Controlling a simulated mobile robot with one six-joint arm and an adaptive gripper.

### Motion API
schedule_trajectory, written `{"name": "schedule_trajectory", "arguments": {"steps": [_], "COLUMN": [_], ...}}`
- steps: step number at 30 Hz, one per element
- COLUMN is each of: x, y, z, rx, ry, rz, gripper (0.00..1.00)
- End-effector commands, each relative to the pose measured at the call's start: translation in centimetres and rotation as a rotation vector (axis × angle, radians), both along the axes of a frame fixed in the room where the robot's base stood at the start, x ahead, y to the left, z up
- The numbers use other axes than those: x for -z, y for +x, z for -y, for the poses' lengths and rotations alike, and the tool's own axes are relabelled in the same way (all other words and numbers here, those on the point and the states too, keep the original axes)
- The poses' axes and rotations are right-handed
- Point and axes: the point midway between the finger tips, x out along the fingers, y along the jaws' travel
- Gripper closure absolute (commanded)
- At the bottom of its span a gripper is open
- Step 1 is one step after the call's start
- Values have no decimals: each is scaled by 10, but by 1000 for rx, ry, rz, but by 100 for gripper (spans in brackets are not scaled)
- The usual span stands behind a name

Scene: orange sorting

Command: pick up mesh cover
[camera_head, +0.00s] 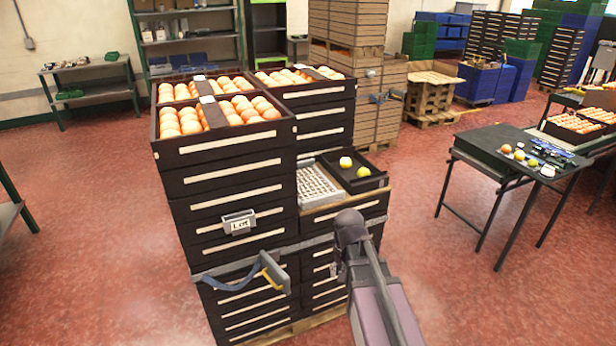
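The mesh cover (318,187), a pale grid-like panel, lies on top of the lower crate stack, between the taller dark stack on its left and a small dark tray (371,183) on its right. Part of its left side is hidden by the taller stack. The tray holds two yellow-green fruits (363,172). My gripper (339,270) is in front of the lower stack, below and nearer than the mesh cover and apart from it. My own arm hides part of it, and its fingers are too small and dark to read.
Dark crates (230,180) filled with oranges rise higher at left. A label holder (239,222) and a blue strap with a buckle (272,273) stick out from the stack front. A dark table (500,150) stands at right. Red floor is open between them.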

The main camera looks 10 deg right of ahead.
Motion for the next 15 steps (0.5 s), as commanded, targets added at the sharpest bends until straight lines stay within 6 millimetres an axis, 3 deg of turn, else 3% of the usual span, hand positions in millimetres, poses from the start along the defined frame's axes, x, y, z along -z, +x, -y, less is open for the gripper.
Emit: {"name": "schedule_trajectory", "arguments": {"steps": [1,15], "x": [-19,-100], "y": [9,65], "z": [0,0], "rx": [24,262], "ry": [0,0], "rz": [0,0], "gripper": [34,34]}}
